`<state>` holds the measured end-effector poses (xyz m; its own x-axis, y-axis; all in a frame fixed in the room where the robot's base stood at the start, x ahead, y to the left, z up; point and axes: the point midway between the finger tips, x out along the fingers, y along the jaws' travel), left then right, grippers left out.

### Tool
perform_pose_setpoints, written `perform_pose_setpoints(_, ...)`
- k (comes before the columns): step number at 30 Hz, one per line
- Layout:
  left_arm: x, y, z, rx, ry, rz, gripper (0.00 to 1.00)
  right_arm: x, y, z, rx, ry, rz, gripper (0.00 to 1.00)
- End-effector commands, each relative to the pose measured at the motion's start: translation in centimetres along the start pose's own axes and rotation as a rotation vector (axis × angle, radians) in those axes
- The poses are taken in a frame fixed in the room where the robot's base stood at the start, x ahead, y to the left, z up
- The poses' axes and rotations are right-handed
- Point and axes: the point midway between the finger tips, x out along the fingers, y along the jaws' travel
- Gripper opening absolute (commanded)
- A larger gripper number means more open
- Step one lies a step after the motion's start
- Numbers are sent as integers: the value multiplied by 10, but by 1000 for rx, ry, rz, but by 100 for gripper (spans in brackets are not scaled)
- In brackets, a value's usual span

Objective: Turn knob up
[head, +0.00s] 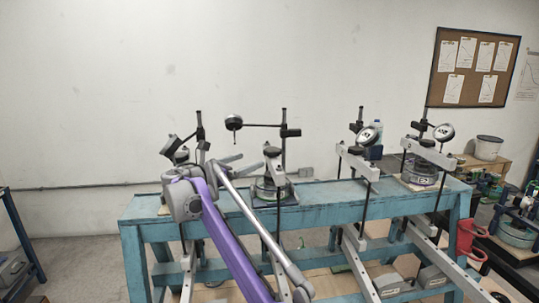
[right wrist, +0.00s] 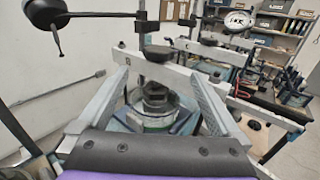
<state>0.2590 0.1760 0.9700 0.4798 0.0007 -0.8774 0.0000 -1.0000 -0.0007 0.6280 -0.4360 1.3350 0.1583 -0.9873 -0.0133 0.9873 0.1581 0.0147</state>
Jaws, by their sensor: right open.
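Several lever frames stand along a blue bench (head: 330,193). My purple right arm reaches up from the bottom of the head view. Its gripper (head: 238,162) is at the left part of the bench, pointing right toward the second lever frame. In the right wrist view my right gripper (right wrist: 160,72) is open, its two grey fingers wide apart. Between and beyond them is that frame's dark round knob (right wrist: 155,56), above a dark stepped cell (right wrist: 157,100). The knob also shows in the head view (head: 272,151). I cannot tell whether a finger touches anything. My left gripper is not in view.
A dark dial gauge (head: 233,122) on a post arm hangs above my right gripper. Two more frames with pale dials (head: 369,136) stand to the right. A white bucket (head: 488,147) sits on a side table.

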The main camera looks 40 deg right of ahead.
Motion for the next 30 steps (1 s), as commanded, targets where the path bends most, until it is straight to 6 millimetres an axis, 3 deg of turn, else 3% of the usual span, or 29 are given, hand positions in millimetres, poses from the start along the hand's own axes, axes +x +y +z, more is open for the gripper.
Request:
perform_pose_setpoints(5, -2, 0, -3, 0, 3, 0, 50, 16, 2, 4, -18, -16, -5, 100)
perform_pose_setpoints(18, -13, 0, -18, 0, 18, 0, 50, 93, 1, 5, -13, -14, -4, 100)
perform_pose_setpoints(24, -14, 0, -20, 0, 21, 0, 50, 107, 1, 4, -13, -13, -2, 100)
perform_pose_setpoints(30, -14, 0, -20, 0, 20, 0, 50, 108, 1, 3, -14, -13, -2, 100)
